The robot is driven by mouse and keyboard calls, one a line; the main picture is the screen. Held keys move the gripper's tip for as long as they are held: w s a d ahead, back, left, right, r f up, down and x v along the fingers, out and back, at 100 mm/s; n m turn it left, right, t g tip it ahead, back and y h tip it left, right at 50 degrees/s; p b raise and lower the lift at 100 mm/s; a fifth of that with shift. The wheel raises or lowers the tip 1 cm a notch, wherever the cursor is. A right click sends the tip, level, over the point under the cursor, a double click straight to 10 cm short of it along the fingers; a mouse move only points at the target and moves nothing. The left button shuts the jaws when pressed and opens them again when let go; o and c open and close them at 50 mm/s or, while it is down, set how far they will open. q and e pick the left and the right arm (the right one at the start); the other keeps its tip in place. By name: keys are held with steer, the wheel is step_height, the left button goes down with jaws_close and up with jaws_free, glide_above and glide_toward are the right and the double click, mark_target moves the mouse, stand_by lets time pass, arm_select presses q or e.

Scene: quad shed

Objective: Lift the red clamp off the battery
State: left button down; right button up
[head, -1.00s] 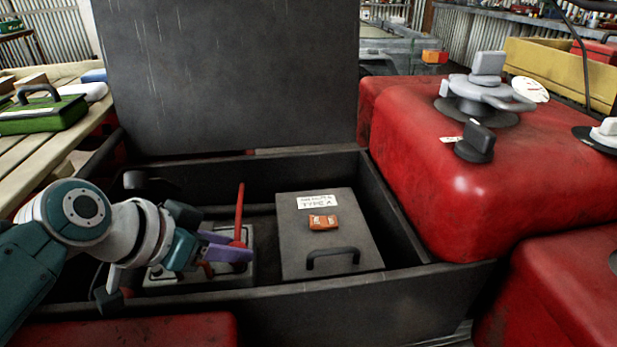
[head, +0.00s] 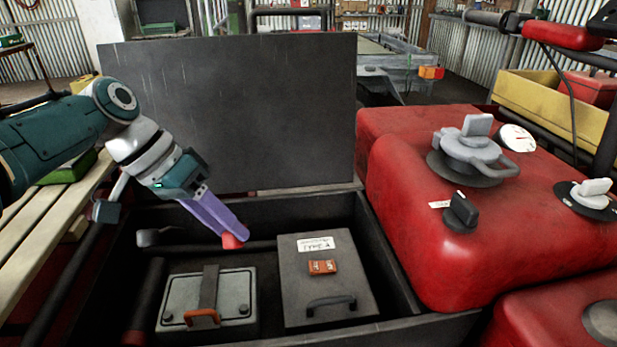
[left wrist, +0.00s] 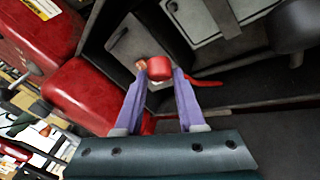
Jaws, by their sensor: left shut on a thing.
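My left gripper (head: 232,236) has its purple fingers shut on the red clamp (head: 232,242). Only a small red end of the clamp shows below the fingertips in the head view. In the left wrist view the red clamp (left wrist: 158,68) sits between the fingertips (left wrist: 161,75), with a thin red part reaching out to the right. The clamp is held up, apart from the battery (head: 238,290). The battery is a pale grey block with a dark strap and an orange handle, low in the black box. My right gripper is not in view.
A grey case (head: 292,270) with a label, an orange piece and a black handle stands right of the battery. The black box (head: 385,225) has walls around both, and its dark lid (head: 260,100) stands open behind. A red tank (head: 420,180) rises on the right.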

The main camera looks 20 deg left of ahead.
arm_select(q)
steer(key=shift+w+a+r, duration=0.35)
steer(key=shift+w+r, duration=0.15)
steer(key=shift+w, duration=0.05)
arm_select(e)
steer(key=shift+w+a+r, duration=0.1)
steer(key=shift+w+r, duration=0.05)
arm_select(q)
steer(key=c, duration=1)
jaws_free()
steer(key=o, duration=0.3)
steer(key=shift+w+r, duration=0.1)
steer(key=shift+w, duration=0.1)
steer(key=shift+o, duration=0.9)
steer(key=shift+s, duration=0.1)
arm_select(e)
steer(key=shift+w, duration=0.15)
